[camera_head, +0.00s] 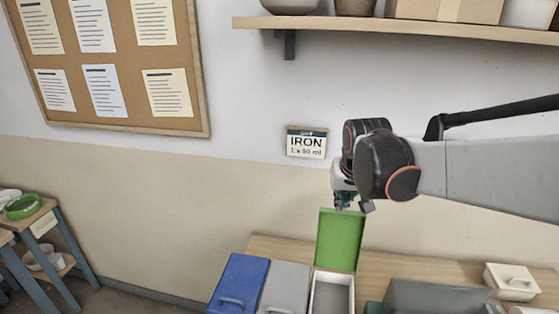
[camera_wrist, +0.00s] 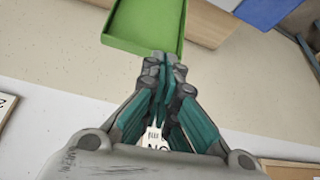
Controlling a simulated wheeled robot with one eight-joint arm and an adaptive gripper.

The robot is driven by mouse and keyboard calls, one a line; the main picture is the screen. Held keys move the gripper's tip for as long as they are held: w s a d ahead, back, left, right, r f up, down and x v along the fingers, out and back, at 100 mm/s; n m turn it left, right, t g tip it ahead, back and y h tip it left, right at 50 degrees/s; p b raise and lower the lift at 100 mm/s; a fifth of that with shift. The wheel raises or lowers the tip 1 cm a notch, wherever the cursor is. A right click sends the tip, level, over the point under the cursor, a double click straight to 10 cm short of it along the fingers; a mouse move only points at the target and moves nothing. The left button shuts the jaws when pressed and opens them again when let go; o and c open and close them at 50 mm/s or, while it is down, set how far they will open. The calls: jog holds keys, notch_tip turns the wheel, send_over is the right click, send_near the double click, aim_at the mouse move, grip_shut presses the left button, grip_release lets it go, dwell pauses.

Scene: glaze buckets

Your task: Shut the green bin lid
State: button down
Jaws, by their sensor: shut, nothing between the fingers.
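The green lid (camera_head: 339,241) stands raised, roughly upright, at the back of an open bin (camera_head: 331,294) with pale walls. The bin's inside looks empty in the part I see. My gripper (camera_head: 345,207) is shut and empty, just above the top edge of the lid in the head view. In the wrist view the lid (camera_wrist: 146,24) is at the top, and my gripper (camera_wrist: 165,62) has its fingertips together close to the lid's edge. I cannot tell whether they touch it.
Left of the open bin are a shut grey bin (camera_head: 286,288) and a shut blue bin (camera_head: 239,283) on a wooden bench (camera_head: 400,268). A dark grey bin (camera_head: 430,297) is to the right. A shelf (camera_head: 400,29) and an IRON sign (camera_head: 306,144) are on the wall.

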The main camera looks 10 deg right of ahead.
jog(key=w+d+m+g+p, duration=0.1)
jog(key=w+d+p, duration=0.3)
jog(key=w, duration=0.2)
jog(key=w+d+m+p, duration=0.1)
jog(key=w+d+p, duration=0.25)
jog(key=w, duration=0.25)
notch_tip(320, 180, down, 10)
jog(key=shift+a+f+h, duration=0.15)
jog(key=shift+f+h, duration=0.1)
jog(key=shift+h, duration=0.05)
jog(key=shift+s+r, duration=0.1)
jog(key=shift+s, duration=0.1)
